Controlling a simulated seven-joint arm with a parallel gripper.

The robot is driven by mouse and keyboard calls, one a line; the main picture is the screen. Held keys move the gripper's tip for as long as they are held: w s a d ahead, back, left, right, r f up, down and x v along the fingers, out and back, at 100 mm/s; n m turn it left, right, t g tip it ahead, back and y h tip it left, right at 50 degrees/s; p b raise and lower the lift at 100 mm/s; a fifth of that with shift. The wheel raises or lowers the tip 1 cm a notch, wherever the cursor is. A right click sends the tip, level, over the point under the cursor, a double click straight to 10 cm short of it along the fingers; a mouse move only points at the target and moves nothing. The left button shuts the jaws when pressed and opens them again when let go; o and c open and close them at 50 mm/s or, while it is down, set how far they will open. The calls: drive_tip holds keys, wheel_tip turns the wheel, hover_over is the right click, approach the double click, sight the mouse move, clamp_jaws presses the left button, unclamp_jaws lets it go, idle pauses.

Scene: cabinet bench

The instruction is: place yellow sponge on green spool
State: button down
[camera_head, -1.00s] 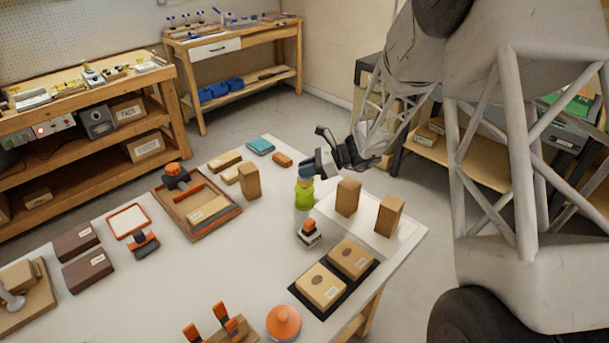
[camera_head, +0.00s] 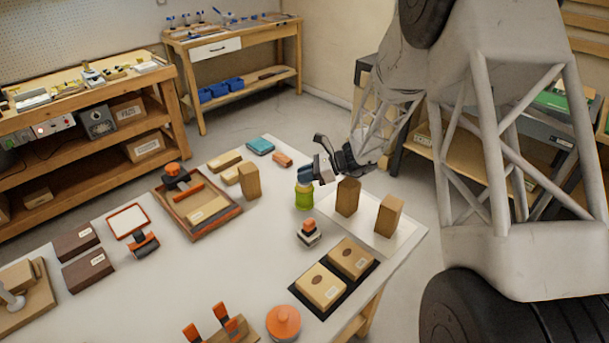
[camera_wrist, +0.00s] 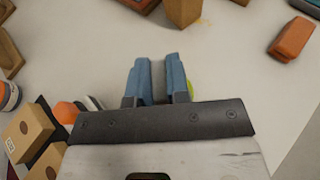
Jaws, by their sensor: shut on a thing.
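The green spool (camera_head: 304,201) stands upright on the white table, left of two wooden blocks. A small yellow piece, seemingly the yellow sponge (camera_head: 304,187), shows at its top, just under my fingertips. My gripper (camera_head: 306,176) is right at the top of this stack, reaching in from the right, with its blue fingers shut on the sponge. In the wrist view my two blue fingers (camera_wrist: 157,78) stand a little apart, and a yellow-green sliver (camera_wrist: 194,91) shows beside the right one. The fingers hide most of the sponge; I cannot tell whether it touches the spool.
Two wooden blocks (camera_head: 348,197) (camera_head: 389,215) stand on a white sheet close to the right. A small orange-topped stamp (camera_head: 309,232) is in front. Another upright block (camera_head: 249,181) and a wooden tray (camera_head: 198,206) are to the left. Bare table lies left of the spool.

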drive_tip(key=shift+f, duration=0.2)
drive_tip(key=c, duration=1.1)
unclamp_jaws()
drive_tip(key=shift+r, duration=0.1)
drive_tip(key=shift+d, duration=0.1)
drive_tip(key=v, duration=1.2)
